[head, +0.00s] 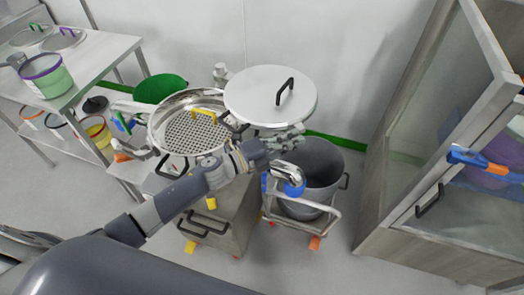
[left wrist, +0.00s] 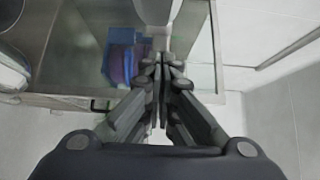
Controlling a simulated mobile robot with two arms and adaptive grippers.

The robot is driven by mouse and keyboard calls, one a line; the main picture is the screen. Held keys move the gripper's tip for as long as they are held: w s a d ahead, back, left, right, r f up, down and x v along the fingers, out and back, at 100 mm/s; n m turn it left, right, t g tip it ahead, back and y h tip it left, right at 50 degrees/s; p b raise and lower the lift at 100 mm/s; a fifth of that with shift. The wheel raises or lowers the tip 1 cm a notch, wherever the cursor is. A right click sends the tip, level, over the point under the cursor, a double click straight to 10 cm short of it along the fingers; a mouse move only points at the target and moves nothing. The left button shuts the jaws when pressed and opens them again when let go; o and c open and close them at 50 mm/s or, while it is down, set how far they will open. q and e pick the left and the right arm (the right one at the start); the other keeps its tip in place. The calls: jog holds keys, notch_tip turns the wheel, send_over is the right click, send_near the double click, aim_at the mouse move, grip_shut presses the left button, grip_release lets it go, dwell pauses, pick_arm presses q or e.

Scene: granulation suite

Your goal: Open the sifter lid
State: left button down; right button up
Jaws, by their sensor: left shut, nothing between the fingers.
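The sifter (head: 192,135) is a round steel drum left of centre in the head view. Its top is uncovered and the perforated screen shows, with a yellow handle (head: 204,114) across it. The sifter lid (head: 254,88) is a round pale disc with a black handle (head: 284,91). It lies to the right of the drum's opening, at its edge. My left gripper (head: 295,138) is just below the lid's near edge, shut and empty; contact with the lid cannot be told. In the left wrist view its fingers (left wrist: 163,68) are together. My right gripper is not in view.
A grey bin (head: 322,165) stands on a wheeled cart right of the sifter, under a spout with a blue ring (head: 294,188). A glass-fronted cabinet (head: 440,140) stands at right. A table (head: 100,52) with tubs is at left. Floor between bin and cabinet is clear.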

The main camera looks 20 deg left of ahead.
pick_arm(q)
jog(key=w+d+n+t+y+b, duration=0.2)
jog(key=w+d+n+y+b, duration=0.1)
jog(key=w, duration=0.7)
jog(key=w+d+n+t+y+b, duration=0.3)
jog(key=w+y+b, duration=0.3)
jog(key=w+b, duration=0.2)
jog(key=shift+w+d+n, duration=0.4)
jog(key=shift+w+d, duration=0.15)
jog(key=shift+w, duration=0.65)
jog(key=shift+s+a+f, duration=0.1)
jog(key=shift+a, duration=0.05)
